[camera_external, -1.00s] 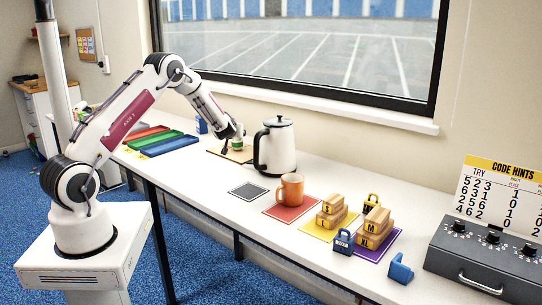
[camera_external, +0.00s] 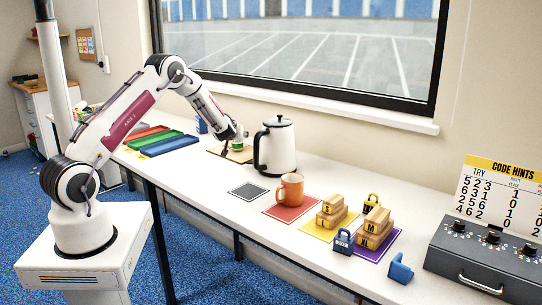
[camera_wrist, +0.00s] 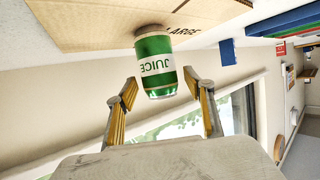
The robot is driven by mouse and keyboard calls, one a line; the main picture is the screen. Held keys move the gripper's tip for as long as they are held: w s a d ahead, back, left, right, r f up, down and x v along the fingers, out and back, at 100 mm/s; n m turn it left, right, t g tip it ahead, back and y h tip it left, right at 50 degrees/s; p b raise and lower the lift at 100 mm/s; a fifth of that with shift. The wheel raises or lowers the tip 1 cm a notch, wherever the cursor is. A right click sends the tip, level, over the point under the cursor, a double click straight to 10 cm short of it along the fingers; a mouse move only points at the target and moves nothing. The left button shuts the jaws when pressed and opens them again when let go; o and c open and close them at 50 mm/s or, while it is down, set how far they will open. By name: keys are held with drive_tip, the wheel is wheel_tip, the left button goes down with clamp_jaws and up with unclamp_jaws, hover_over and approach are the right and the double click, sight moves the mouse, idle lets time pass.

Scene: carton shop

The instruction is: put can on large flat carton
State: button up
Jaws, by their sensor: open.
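The green juice can (camera_wrist: 155,65) stands upright on the large flat carton (camera_wrist: 90,22), with its base against the carton's face; the wrist view shows this upside down. A dark shadow lies at the can's base. My gripper (camera_wrist: 165,92) is open, one finger on each side of the can's upper end, with gaps between the fingers and the can. In the external view the carton (camera_external: 219,151) lies flat on the bench beside the kettle, and my gripper (camera_external: 238,146) is over it. The can is mostly hidden there.
A white kettle (camera_external: 275,150) stands close to the right of the carton. Red, green and blue trays (camera_external: 170,145) lie to the left. An orange mug (camera_external: 291,190), small boxes (camera_external: 333,210) and padlocks stand farther right. The bench front between trays and mug is mostly clear.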

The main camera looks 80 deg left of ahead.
drive_tip(key=shift+r, duration=0.1)
drive_tip(key=shift+d+r, duration=0.3)
drive_tip(key=shift+d, duration=0.3)
drive_tip(key=v, duration=1)
drive_tip(key=shift+d+r, duration=0.15)
drive_tip(key=shift+d, duration=0.2)
